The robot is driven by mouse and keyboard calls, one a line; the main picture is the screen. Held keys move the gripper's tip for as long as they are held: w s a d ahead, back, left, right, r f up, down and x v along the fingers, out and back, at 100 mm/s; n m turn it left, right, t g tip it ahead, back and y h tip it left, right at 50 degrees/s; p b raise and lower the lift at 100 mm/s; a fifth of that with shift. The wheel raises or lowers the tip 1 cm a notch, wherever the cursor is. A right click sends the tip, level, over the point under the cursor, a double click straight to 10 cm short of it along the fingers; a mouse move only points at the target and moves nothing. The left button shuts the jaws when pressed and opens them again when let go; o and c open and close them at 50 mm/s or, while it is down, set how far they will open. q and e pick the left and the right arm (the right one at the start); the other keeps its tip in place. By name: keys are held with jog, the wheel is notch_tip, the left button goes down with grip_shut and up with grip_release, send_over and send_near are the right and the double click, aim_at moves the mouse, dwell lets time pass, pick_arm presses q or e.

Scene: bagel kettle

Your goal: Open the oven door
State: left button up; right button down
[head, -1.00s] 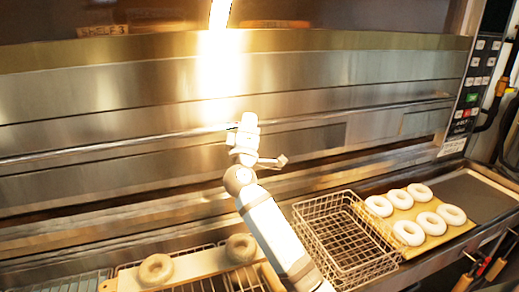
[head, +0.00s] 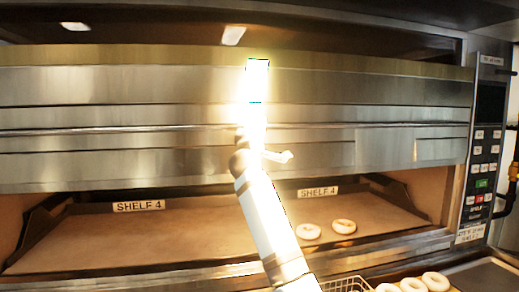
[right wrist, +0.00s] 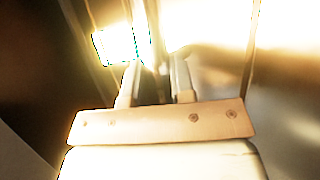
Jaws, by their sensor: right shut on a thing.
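The oven door (head: 100,165) is a wide steel panel, raised above the lower oven opening. Its long handle bar (head: 350,128) runs across the front. My right gripper (head: 252,122) is at the middle of the bar and shut on it; glare washes out the fingertips. In the right wrist view my right gripper (right wrist: 157,72) has its fingers around the bright bar, which runs up the picture. Under the door, a shelf marked "SHELF 4" (head: 150,235) shows, with two bagels (head: 325,229) on its right half. My left gripper is out of view.
A control panel (head: 483,165) stands at the oven's right side. A dark upper oven opening (head: 340,45) shows above the door.

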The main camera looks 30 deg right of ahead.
aim_at(257, 111)
notch_tip(257, 111, up, 3)
jog(key=shift+r+p, duration=0.15)
jog(key=shift+p, duration=0.2)
jog(key=shift+r, duration=0.7)
jog(key=c, duration=1)
grip_release()
jog(key=shift+f, duration=0.1)
jog(key=shift+s+a+f, duration=0.2)
jog(key=b+v, duration=0.4)
jog(key=v, duration=0.9)
jog(key=shift+s+a+r, duration=0.1)
jog(key=shift+s+r, duration=0.05)
